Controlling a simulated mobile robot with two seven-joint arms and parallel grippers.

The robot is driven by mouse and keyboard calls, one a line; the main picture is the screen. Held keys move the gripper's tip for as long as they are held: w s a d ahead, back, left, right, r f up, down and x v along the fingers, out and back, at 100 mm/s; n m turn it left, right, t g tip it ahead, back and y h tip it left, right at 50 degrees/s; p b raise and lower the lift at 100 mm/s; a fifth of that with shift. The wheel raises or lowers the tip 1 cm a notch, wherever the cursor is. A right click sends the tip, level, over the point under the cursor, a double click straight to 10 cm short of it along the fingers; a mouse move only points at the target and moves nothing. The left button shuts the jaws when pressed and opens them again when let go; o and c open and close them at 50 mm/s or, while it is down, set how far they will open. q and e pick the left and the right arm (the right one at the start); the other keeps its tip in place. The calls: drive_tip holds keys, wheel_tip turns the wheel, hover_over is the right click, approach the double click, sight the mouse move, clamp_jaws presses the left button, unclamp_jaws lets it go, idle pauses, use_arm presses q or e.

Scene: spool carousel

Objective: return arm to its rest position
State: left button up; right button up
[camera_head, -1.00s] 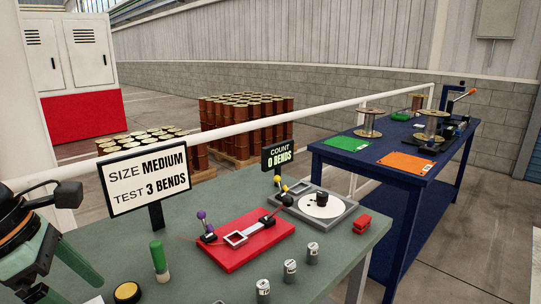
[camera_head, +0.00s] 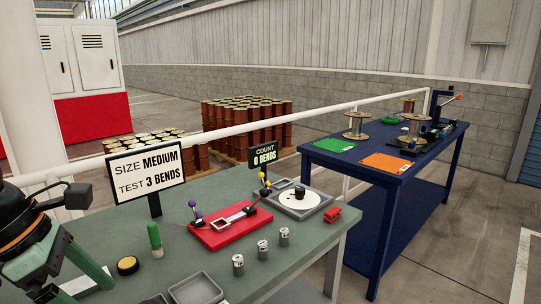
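My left gripper (camera_head: 75,270), with a dark wrist, an orange ring and green fingers, is at the left edge over the near left part of the green table (camera_head: 205,200). My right arm and gripper are out of view.
A size sign (camera_head: 146,172), green-handled tool (camera_head: 155,239), yellow button (camera_head: 128,265), red bending fixture (camera_head: 228,229), white disc plate (camera_head: 302,201) and small cans (camera_head: 262,250) occupy the green table. A blue table (camera_head: 380,165) with spools (camera_head: 356,125) stands behind at right.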

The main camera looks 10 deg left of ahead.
use_arm(q)
drive_tip(key=w+d+n+h, duration=0.2)
drive_tip(key=d+n+h, duration=0.2)
drive_tip(key=d+h, duration=0.45)
drive_tip(key=w+d+n+h, duration=0.2)
drive_tip(key=d+n+h, duration=0.3)
drive_tip(key=d+h, duration=0.35)
drive_tip(key=w+a+f+n+t+y, duration=0.35)
drive_tip(key=f+n+t+y, duration=0.35)
drive_tip(key=n, duration=0.5)
drive_tip(key=w+a+f+n+t+y, duration=0.35)
drive_tip(key=f+n+t, duration=0.55)
drive_tip(key=n, duration=0.4)
drive_tip(key=s+f+n+g+y, duration=0.4)
drive_tip(key=s+f, duration=0.3)
drive_tip(key=f, duration=0.6)
drive_tip(key=s+f+n+g+y, duration=0.4)
drive_tip(key=s+f+n, duration=0.2)
drive_tip(key=f, duration=0.7)
drive_tip(key=shift+s+a+f+n+g, duration=0.3)
drive_tip(key=shift+s+n, duration=0.1)
drive_tip(key=shift+s, duration=0.8)
